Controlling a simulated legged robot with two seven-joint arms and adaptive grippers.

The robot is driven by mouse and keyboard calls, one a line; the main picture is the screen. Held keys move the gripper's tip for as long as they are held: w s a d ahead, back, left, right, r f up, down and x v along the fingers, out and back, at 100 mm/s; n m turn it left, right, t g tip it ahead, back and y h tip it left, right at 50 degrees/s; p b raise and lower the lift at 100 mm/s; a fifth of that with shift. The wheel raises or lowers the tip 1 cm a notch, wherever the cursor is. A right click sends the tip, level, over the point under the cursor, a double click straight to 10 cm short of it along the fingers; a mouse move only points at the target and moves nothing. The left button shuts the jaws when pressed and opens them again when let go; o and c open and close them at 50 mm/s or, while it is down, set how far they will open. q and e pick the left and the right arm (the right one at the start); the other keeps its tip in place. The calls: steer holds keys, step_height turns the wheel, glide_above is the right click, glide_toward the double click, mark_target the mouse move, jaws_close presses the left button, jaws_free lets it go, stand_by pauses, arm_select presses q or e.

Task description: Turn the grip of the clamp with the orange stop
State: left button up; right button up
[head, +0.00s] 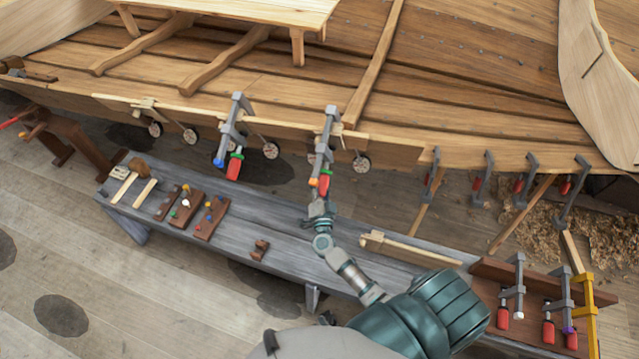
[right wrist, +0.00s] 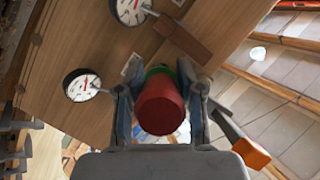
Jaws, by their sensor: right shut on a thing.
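The clamp with the orange stop (head: 330,140) hangs upright at the hull's plank edge in the middle of the head view. My right gripper (head: 321,198) reaches up to this clamp from below. In the right wrist view the red grip (right wrist: 160,105), with a green collar behind it, sits between my two fingers, which are shut on it. The orange stop (right wrist: 252,153) shows at the lower right, beside the fingers. My left gripper is not in view.
A similar clamp with a blue stop (head: 219,162) hangs just left. Dial gauges (head: 271,150) line the plank edge, close to the fingers. A grey bench (head: 285,240) below carries wooden blocks (head: 211,218). More clamps (head: 518,290) stand at lower right.

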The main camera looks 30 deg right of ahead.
steer(key=shift+f, duration=0.1)
steer(key=o, duration=1.2)
steer(key=v, duration=1.2)
